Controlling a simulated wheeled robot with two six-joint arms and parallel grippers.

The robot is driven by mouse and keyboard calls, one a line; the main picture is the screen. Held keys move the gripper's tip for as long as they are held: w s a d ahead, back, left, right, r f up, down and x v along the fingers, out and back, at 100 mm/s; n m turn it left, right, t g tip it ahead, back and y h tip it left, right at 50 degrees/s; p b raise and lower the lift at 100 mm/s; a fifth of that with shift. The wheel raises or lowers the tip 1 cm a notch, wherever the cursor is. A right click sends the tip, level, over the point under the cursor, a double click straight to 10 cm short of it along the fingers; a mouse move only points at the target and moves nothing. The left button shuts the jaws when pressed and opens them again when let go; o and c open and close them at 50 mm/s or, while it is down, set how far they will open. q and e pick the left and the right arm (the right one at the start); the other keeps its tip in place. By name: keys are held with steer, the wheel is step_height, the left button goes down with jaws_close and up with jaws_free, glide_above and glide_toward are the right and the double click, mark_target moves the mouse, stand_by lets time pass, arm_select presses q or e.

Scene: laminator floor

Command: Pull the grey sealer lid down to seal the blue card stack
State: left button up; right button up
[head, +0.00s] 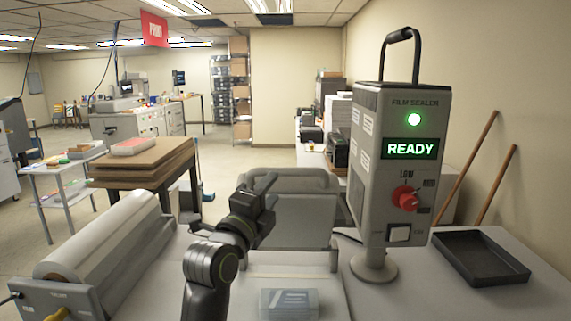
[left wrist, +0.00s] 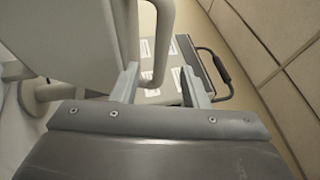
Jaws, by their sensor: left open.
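The grey sealer lid (head: 305,213) stands raised at the back of its base in the head view. The blue card stack (head: 288,303) lies flat in front of it, at the bottom edge. My left gripper (head: 268,192) is in front of the lid's upper left part and hides some of it. In the left wrist view its two fingers (left wrist: 160,84) are open. A grey bent bar (left wrist: 168,45), seemingly the lid's handle, reaches between the fingertips; I cannot tell whether they touch it. My right gripper is in neither view.
The film sealer control box (head: 408,150) shows READY on a stand right of the lid. A black tray (head: 482,257) lies further right. A large film roll (head: 108,238) is at the left. The table is clear between stand and card stack.

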mark_target(283, 174)
arm_select(q)
steer(key=p+x, duration=0.3)
steer(key=x, duration=0.3)
steer(key=shift+w+d+r, duration=0.15)
steer(key=shift+w+r, duration=0.1)
steer(key=shift+w, duration=0.05)
steer(key=shift+w+d+p, duration=0.2)
steer(key=shift+w+p, duration=0.1)
steer(key=shift+w, duration=0.15)
jaws_close()
